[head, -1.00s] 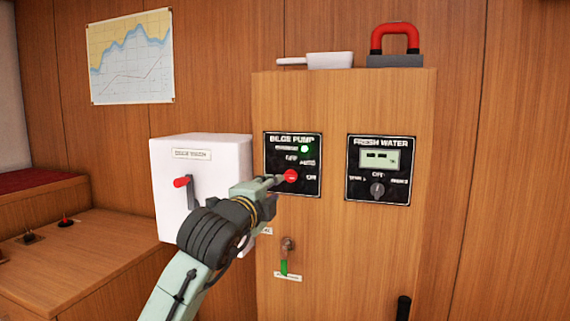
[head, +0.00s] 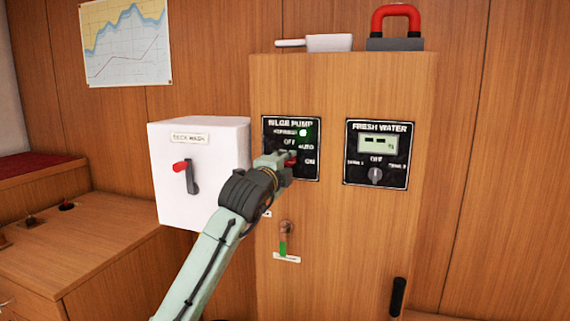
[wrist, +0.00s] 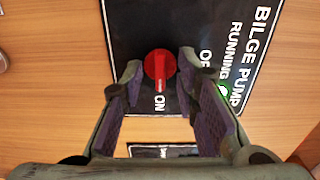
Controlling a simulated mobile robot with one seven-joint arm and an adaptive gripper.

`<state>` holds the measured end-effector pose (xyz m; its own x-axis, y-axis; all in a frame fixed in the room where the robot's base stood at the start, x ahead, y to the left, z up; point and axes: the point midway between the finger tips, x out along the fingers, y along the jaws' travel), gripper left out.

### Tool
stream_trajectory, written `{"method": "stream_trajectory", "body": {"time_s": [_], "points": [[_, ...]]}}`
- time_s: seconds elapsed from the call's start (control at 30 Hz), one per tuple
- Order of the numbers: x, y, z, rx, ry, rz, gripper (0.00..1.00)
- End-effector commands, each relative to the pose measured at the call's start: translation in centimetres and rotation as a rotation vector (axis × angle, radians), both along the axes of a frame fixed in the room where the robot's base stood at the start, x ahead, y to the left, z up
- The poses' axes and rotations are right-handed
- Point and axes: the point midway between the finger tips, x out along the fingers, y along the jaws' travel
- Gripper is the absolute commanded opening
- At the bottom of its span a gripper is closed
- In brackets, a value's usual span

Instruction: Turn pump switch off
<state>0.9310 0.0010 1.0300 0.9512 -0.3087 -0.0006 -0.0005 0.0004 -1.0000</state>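The bilge pump panel (head: 308,172) is a black plate with white lettering on the wooden cabinet. Its red round knob (wrist: 159,65) shows in the wrist view, with its pale pointer toward ON. In the head view the red knob (head: 291,158) is partly hidden by my gripper. A green light beside RUNNING (head: 302,133) is lit. My gripper (wrist: 159,68) is open, with one finger on each side of the knob and a gap to both. I cannot tell how deep the knob sits between the fingertips.
The fresh water panel (head: 377,170) is to the right, with a grey knob. A white deck wash box (head: 218,150) with a red-tipped lever juts out at left. A green-handled valve (head: 284,245) sits below. A pan (head: 328,43) and red-handled block (head: 396,30) stand on top.

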Motion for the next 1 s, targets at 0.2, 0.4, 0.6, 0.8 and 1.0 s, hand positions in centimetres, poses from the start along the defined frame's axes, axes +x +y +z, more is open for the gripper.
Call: {"method": "stream_trajectory", "body": {"time_s": [0.2, 0.4, 0.6, 0.8, 1.0], "points": [[-0.03, 0.01, 0.02, 0.0, 0.0, 0.0, 0.18], [-0.04, 0.01, 0.03, 0.0, -0.001, 0.0, 0.04], [-0.04, 0.01, 0.03, 0.0, 0.0, 0.0, 0.0], [-0.04, 0.01, 0.02, -0.001, 0.0, 0.0, 0.0], [-0.04, -0.01, 0.06, -0.021, 0.006, -0.001, 0.0]]}}
